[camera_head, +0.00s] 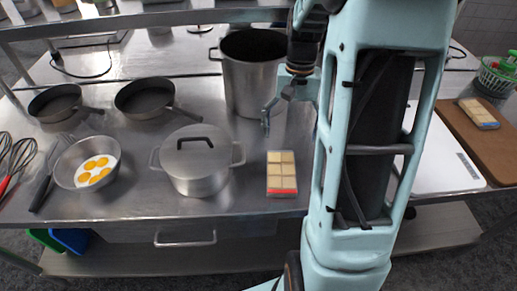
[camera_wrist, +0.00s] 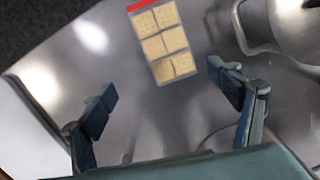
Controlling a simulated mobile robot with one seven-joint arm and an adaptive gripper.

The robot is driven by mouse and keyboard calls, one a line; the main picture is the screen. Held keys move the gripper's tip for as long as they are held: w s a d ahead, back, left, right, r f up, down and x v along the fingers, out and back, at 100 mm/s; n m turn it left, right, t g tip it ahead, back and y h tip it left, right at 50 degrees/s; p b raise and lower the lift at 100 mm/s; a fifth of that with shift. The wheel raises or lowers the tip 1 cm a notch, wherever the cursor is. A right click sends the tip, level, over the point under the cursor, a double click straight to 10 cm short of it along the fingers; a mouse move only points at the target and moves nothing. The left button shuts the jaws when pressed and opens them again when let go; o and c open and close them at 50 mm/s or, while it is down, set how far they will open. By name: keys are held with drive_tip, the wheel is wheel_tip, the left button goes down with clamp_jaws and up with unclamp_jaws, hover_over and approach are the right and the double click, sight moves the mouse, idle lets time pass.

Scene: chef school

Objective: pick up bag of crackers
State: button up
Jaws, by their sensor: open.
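A clear bag of crackers (camera_head: 282,172) with a red end lies flat on the steel counter, right of the lidded pot. In the wrist view the bag (camera_wrist: 160,42) is at the top centre, red end at the top left. My gripper (camera_wrist: 164,92) is open and empty, and the bag lies beyond its fingertips, roughly in line with the gap. In the head view my gripper (camera_head: 289,108) is partly hidden by my arm and is farther back than the bag. A second, similar pack (camera_head: 479,113) with a blue end lies on a brown board at the right.
A lidded pot (camera_head: 196,160) stands just left of the bag, and a tall open pot (camera_head: 251,88) stands behind, close to my gripper. Two pans (camera_head: 145,97) and a bowl of eggs (camera_head: 87,164) are at the left. A white board (camera_head: 440,166) lies right of my arm.

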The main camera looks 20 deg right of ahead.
drive_tip(key=a+n, duration=0.1)
drive_tip(key=a, duration=0.1)
hover_over(282, 169)
drive_tip(key=w, duration=0.2)
drive_tip(key=f, duration=0.5)
drive_tip(key=shift+s+d+f, duration=0.15)
drive_tip(key=shift+s+f, duration=0.05)
drive_tip(key=shift+f, duration=0.15)
drive_tip(key=shift+s+a+f+p, duration=0.1)
drive_tip(key=shift+s+f+p, duration=0.15)
drive_tip(key=shift+f, duration=0.65)
drive_tip(key=shift+s+a+f+p, duration=0.1)
drive_tip(key=shift+s+f+p, duration=0.15)
drive_tip(key=shift+f, duration=0.7)
drive_tip(key=shift+s+f+p, duration=0.2)
drive_tip(key=shift+s+f, duration=0.05)
drive_tip(key=shift+f, duration=0.65)
drive_tip(key=c, duration=1.3)
drive_tip(key=shift+r, duration=0.1)
